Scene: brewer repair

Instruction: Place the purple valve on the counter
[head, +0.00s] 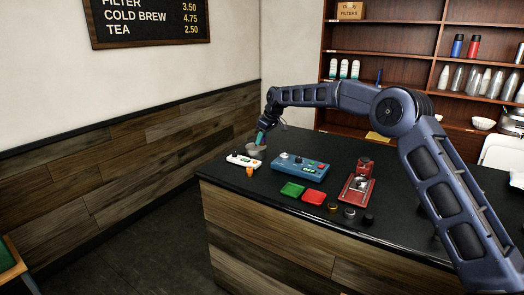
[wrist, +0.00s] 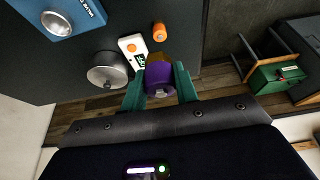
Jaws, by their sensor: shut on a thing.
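The purple valve (wrist: 158,76) is between the two teal fingers of my gripper (wrist: 160,88) in the wrist view. The gripper is shut on it. In the wrist view the valve overlaps the edge of the black counter (wrist: 75,80), beside a small white scale. I cannot tell its height above the counter. In the head view my gripper (head: 262,137) is at the counter's far left end, close to a metal pot. The valve cannot be made out there. The counter (head: 320,146) also shows in the head view.
Near the gripper stand the metal pot (wrist: 107,72), the white scale (wrist: 133,47) and an orange cylinder (wrist: 159,32). A blue device (head: 300,167), green pad (head: 292,189), red pad (head: 314,197), red machine (head: 357,188) and several small round parts lie farther right. Bare counter shows between them.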

